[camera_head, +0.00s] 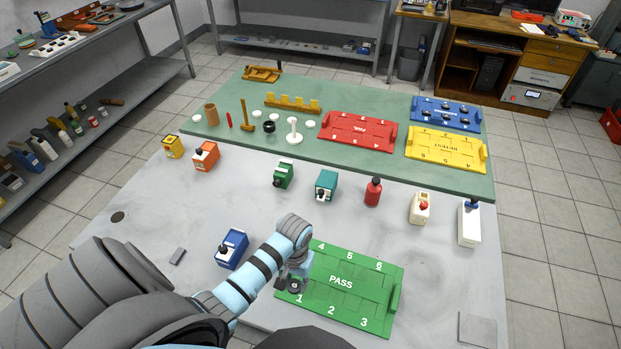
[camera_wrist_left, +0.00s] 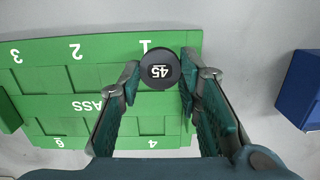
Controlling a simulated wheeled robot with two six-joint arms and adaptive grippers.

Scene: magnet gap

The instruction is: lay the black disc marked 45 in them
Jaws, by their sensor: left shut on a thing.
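The black disc marked 45 (camera_wrist_left: 160,70) is between the fingertips of my left gripper (camera_wrist_left: 160,82), which is shut on it. In the head view the gripper (camera_head: 293,282) is at the left end of the green PASS board (camera_head: 340,261), by number 1. In the wrist view the disc overlaps the board's edge region just beside the 1. I cannot tell whether the disc touches the board or is held above it. The part of the board under the disc is hidden. My right gripper is not in view.
A red board (camera_head: 358,118), a yellow board (camera_head: 475,152) and a blue board (camera_head: 430,103) with dark discs lie on the green mat (camera_head: 220,98). A blue device (camera_head: 231,260) stands left of my gripper. A grey plate (camera_head: 478,330) lies at front right.

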